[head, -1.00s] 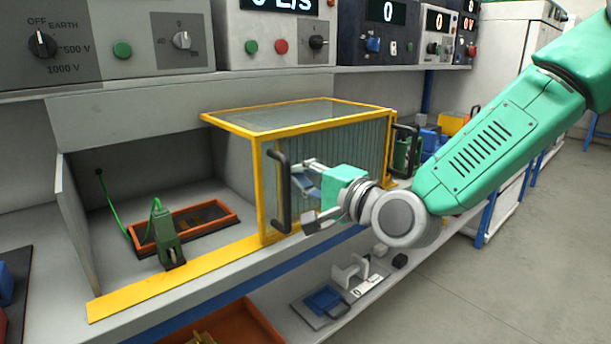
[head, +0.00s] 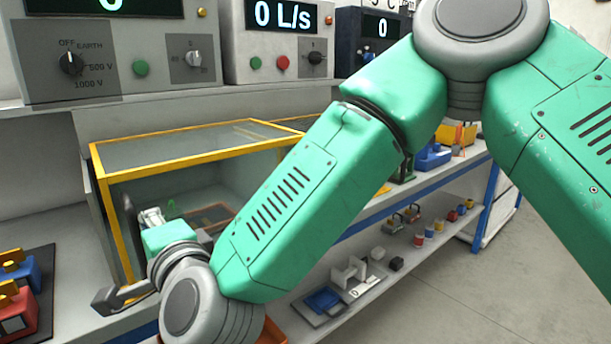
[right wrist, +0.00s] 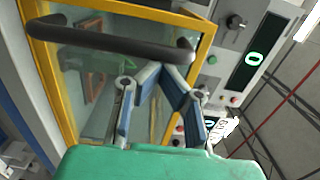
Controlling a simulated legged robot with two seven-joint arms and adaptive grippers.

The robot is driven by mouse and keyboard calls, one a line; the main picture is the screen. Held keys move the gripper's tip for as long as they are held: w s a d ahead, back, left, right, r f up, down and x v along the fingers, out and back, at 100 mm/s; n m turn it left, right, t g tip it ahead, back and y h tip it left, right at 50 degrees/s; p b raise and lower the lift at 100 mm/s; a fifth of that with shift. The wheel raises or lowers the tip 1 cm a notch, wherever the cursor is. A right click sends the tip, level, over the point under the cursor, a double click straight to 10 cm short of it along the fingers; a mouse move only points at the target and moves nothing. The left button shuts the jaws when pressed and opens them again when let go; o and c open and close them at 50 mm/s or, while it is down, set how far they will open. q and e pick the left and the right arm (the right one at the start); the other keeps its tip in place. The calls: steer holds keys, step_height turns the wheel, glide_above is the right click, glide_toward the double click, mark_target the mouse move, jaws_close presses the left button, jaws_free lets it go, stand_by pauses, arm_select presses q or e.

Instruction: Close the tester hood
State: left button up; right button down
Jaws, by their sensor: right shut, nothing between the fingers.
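The tester hood (head: 180,146), a clear box with a yellow frame, stands over the left part of the test bay. My right gripper (head: 150,216) is shut and empty close to this handle. In the right wrist view the handle (right wrist: 110,40) runs across in front of the fingertips (right wrist: 165,73); I cannot tell whether they touch. My left gripper is out of view.
Instrument panels with knobs and displays (head: 285,40) stand on the shelf above. Red and blue parts lie on a dark mat (head: 38,262) at the left. A lower shelf (head: 385,268) holds small items. Open floor (head: 500,290) lies at the right.

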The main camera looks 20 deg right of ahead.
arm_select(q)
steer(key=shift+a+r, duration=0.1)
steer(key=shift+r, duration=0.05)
arm_select(e)
steer(key=a, duration=0.2)
steer(key=s+a, duration=0.1)
steer(key=a, duration=0.1)
steer(key=shift+s, duration=0.1)
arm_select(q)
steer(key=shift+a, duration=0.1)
